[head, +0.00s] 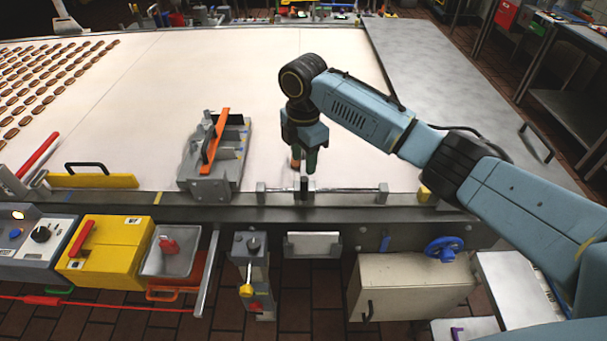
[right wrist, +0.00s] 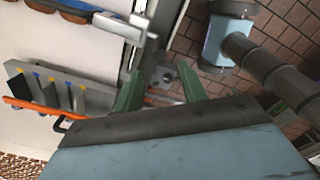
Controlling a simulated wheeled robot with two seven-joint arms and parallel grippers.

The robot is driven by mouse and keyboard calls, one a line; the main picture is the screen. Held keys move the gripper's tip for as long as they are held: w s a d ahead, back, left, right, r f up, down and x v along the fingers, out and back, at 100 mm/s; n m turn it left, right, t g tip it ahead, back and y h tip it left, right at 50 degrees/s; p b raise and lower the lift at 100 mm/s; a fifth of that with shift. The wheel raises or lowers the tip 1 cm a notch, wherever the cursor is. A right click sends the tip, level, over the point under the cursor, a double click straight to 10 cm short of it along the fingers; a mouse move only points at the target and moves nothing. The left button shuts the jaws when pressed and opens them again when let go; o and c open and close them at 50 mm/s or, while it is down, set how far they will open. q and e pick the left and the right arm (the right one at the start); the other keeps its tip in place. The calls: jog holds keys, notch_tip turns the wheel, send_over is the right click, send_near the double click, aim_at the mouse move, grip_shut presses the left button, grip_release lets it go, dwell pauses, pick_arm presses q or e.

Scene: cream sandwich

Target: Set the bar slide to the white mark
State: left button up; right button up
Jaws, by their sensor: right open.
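My right gripper (head: 304,165) hangs fingers-down just above and behind a horizontal bar (head: 345,188) held between two grey end posts at the table's front edge. A small upright dark slide (head: 304,185) sits on the bar, left of its middle, right below the fingertips. In the right wrist view the green fingers (right wrist: 160,78) are apart, with a grey metal piece (right wrist: 166,72) showing between them, seemingly the slide. I cannot tell whether they touch it. I cannot make out a white mark on the bar. My left gripper is not in view.
A grey fixture with an orange lever (head: 214,140) stands left of the bar. Below the edge are a yellow box (head: 105,250), a blue handwheel (head: 444,247) and a cream cabinet (head: 410,285).

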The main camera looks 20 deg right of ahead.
jog(key=shift+r, duration=2.25)
jog(key=shift+a+f, duration=0.1)
